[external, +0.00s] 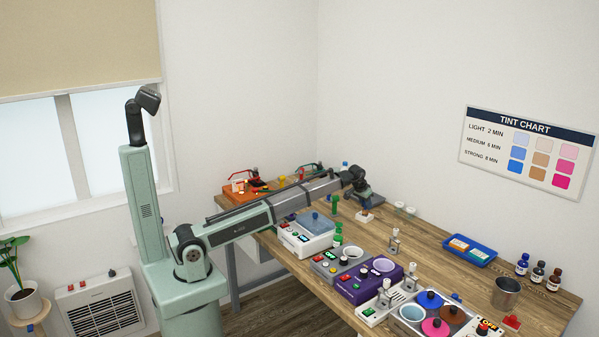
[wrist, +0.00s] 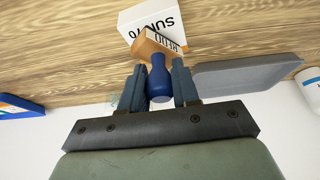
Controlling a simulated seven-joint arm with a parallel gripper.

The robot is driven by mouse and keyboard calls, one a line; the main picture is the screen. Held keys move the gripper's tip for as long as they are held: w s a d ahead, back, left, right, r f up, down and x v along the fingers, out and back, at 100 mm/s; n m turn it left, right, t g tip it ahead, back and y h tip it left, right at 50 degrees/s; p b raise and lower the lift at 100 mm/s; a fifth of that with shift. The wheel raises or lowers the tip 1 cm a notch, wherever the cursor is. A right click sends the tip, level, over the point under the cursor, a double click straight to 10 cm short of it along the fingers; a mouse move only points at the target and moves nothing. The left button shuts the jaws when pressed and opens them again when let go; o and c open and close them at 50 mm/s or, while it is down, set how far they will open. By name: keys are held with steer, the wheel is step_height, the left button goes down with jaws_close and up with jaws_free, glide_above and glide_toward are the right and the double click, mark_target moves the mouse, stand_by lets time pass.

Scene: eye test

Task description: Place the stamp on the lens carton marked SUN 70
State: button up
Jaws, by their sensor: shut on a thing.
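My gripper (wrist: 158,68) is shut on the stamp's blue handle (wrist: 159,84). The stamp has a wooden block with a pale label that looks like REDO. Beyond it in the wrist view is the white lens carton (wrist: 141,20) marked SUN 70, on the wooden table. The stamp's block overlaps the near part of the carton and hides some of its lettering; I cannot tell whether they touch. In the external view my gripper (external: 363,196) is low over the back of the table, just above a small white box (external: 365,216) that appears to be the carton.
In the wrist view a grey tray (wrist: 250,70) lies right of the stamp, with a white bottle (wrist: 311,86) at the edge. In the external view the workbench (external: 440,262) holds a blue tray (external: 486,250), several bottles and a metal cup (external: 506,295). Devices crowd its front.

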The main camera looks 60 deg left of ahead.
steer(key=shift+f, duration=0.15)
steer(key=o, duration=1)
steer(key=shift+o, duration=0.2)
steer(key=v, duration=1.2)
